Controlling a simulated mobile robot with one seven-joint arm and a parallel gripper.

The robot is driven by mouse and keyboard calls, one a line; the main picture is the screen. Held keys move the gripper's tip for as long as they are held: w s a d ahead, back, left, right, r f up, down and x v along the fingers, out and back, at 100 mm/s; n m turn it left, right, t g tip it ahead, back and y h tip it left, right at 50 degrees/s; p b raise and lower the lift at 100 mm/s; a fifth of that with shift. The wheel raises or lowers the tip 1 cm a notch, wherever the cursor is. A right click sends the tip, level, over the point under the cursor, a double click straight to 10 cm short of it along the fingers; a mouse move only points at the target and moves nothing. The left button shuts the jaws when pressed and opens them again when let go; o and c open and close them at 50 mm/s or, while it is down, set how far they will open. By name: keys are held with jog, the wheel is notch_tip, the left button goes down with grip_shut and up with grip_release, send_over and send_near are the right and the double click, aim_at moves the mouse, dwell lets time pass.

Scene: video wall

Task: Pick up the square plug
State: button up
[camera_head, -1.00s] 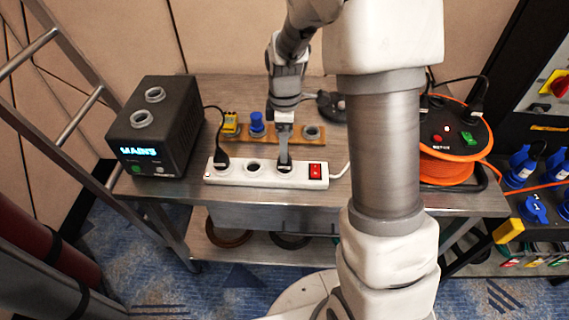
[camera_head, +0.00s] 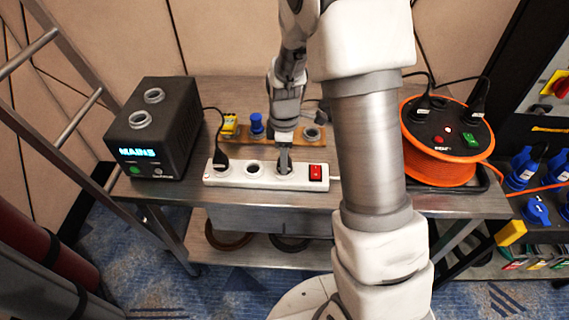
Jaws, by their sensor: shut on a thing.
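My gripper (camera_head: 284,166) points down over the right-hand socket of the white power strip (camera_head: 236,178). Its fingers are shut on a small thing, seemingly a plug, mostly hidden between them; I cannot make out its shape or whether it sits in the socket. A black plug (camera_head: 220,163) with a cable is in the left socket of the strip. The middle socket is empty. Behind the strip, a blocky yellow plug (camera_head: 229,126) and a round blue plug (camera_head: 256,124) stand on a wooden rack (camera_head: 290,141), beside a grey ring.
A black box with a lit "MAINS" display (camera_head: 163,135) stands left on the metal table (camera_head: 190,192). An orange cable reel (camera_head: 440,168) stands at the right. A red switch (camera_head: 316,172) is on the strip's right end. A ladder leans at the far left.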

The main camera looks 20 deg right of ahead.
grip_shut()
jog(key=shift+r, duration=0.1)
